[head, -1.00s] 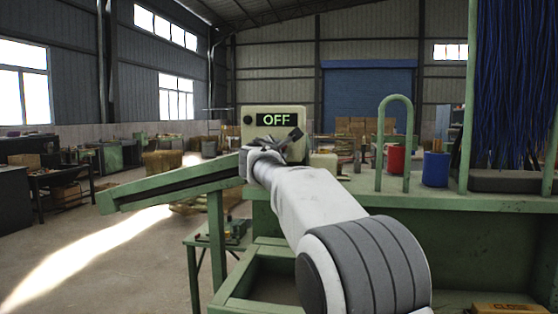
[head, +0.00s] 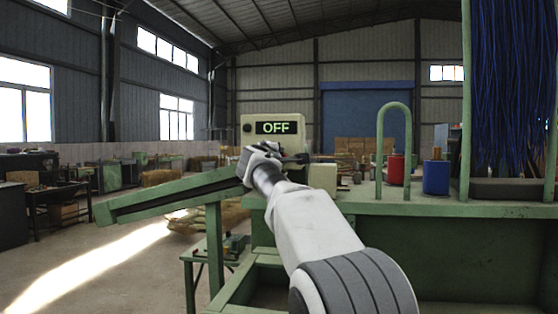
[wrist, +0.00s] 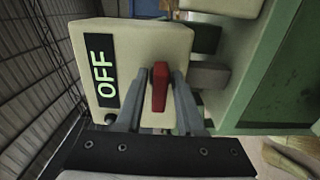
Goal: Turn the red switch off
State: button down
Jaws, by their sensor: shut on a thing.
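The red switch (wrist: 160,86) sticks out of a cream control box (wrist: 128,42) in the wrist view. My gripper (wrist: 163,92) has one finger on each side of the switch and is shut on it. In the head view the box (head: 290,142) stands at the end of the green bench, and its display (head: 276,128) reads OFF. The display (wrist: 102,71) also reads OFF in the wrist view. In the head view my gripper (head: 280,152) is at the front of the box and hides the switch.
A green sloping chute (head: 165,197) runs left from the box. On the green bench (head: 430,207) stand a green hoop (head: 408,130), a red cylinder (head: 396,170) and a blue cylinder (head: 436,177). Blue bristles (head: 515,90) hang at the right.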

dwell(0.3)
jog(key=c, duration=0.8)
grip_release()
jog(key=s+a+b, duration=0.3)
jog(key=s+b, duration=0.2)
jog(key=s, duration=1.2)
jog(key=shift+a, duration=0.2)
